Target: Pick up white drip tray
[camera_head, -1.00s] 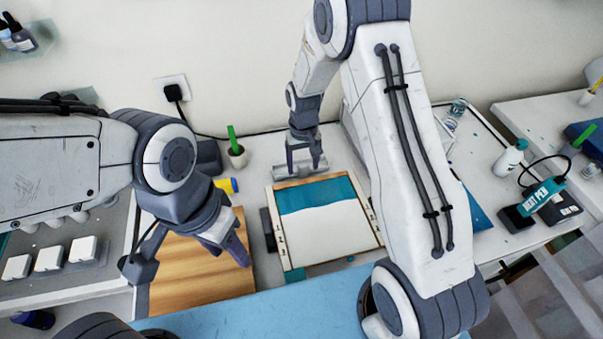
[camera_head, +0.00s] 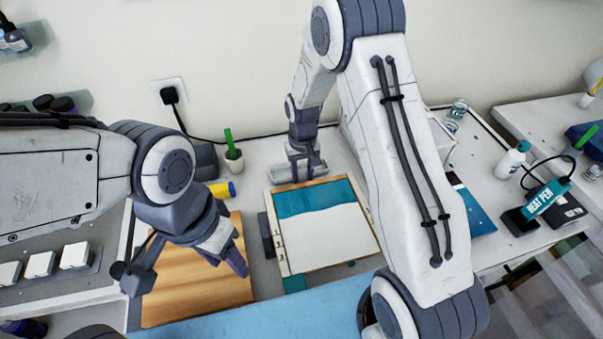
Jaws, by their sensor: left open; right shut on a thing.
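My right gripper (camera_head: 305,170) is at the back of the worktop, shut on a long pale grey thing (camera_head: 283,173) just behind the framed panel. I cannot tell whether this is the white drip tray. A white box-like or tray-like thing (camera_head: 441,138) shows at the right, mostly hidden behind my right arm; I cannot tell if it is the drip tray either. My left gripper (camera_head: 190,280) is open and empty, above the wooden board (camera_head: 207,296).
The framed panel (camera_head: 325,240), teal at the back and white in front, lies mid-table. A green-handled tool stands in a small pot (camera_head: 234,160). A yellow item (camera_head: 222,190) lies near the board. A white bottle (camera_head: 511,160) and heat pen (camera_head: 545,198) are at the right.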

